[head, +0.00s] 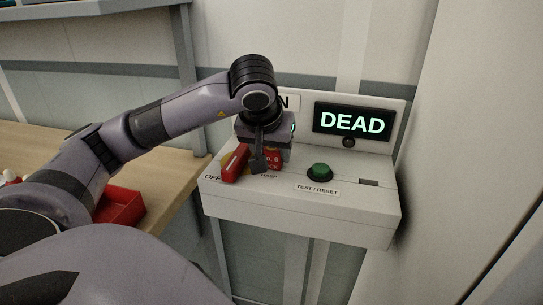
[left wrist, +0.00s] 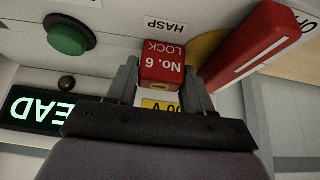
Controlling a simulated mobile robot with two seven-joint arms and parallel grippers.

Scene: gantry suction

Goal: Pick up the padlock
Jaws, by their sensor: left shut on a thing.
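The padlock (left wrist: 162,62) is a red block marked "No. 6 LOCK" in the left wrist view, close to the HASP label on the panel. My left gripper (left wrist: 160,72) has one finger on each side of it and is shut on it. In the head view the padlock (head: 274,159) shows partly behind my left gripper (head: 259,162), low over the panel's sloped top. I cannot tell whether the padlock touches the panel. My right gripper is not in view.
A red switch handle (head: 235,163) on a yellow disc stands close beside the gripper. A green TEST / RESET button (head: 320,172) and a lit "DEAD" display (head: 352,122) are to the right. A red tray (head: 120,207) is on the wooden bench (head: 172,178) at left.

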